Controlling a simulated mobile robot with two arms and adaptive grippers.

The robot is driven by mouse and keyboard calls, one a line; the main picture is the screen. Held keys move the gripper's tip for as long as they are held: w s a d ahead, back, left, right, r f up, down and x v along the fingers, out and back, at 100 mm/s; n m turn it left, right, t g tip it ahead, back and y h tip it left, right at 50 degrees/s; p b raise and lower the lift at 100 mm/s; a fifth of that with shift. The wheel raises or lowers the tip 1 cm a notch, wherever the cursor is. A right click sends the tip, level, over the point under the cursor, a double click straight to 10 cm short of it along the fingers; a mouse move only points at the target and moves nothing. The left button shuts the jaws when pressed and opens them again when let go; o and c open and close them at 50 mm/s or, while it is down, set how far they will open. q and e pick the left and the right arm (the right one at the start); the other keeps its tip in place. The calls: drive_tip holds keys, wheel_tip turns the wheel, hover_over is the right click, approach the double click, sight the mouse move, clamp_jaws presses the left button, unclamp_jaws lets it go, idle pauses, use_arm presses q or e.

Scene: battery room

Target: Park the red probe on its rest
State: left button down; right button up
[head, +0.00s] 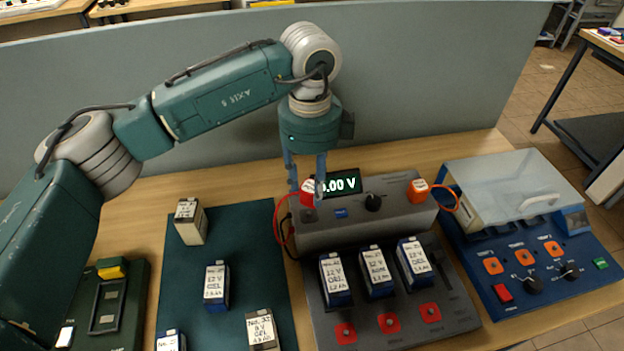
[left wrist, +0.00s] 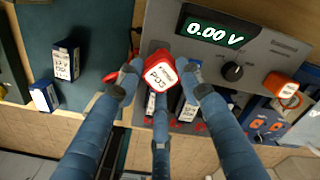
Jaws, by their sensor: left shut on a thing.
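The red probe (head: 308,187) is at the left end of the grey tester's top panel, and its white-labelled cap (left wrist: 160,72) shows between the fingers in the left wrist view. My left gripper (head: 306,194) comes down from above and is shut on it. A red cable loops from the probe to the tester's left side. A dark spot (head: 309,215) on the panel lies just below the probe. I cannot tell whether the probe touches the panel. The rest itself is not clearly seen. My right gripper is not in view.
The grey tester (head: 350,232) has a display reading 0.00 V, a black knob and an orange probe (head: 418,191) at its right. Several batteries stand in front and on the green mat (head: 245,232). A blue device (head: 530,260) with a clear lid is at right. A partition stands behind.

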sight(309, 198)
use_arm(q)
drive_tip(key=f, duration=0.1)
drive_tip(key=f+b, duration=0.1)
drive_tip(key=f, duration=0.1)
drive_tip(key=shift+a+f, duration=0.1)
drive_tip(key=shift+a, duration=0.2)
drive_tip(key=shift+f+b, duration=0.3)
drive_tip(key=shift+f, duration=0.35)
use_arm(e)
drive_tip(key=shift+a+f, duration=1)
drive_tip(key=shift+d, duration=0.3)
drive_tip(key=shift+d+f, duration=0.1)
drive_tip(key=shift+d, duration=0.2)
use_arm(q)
drive_tip(key=shift+b, duration=0.35)
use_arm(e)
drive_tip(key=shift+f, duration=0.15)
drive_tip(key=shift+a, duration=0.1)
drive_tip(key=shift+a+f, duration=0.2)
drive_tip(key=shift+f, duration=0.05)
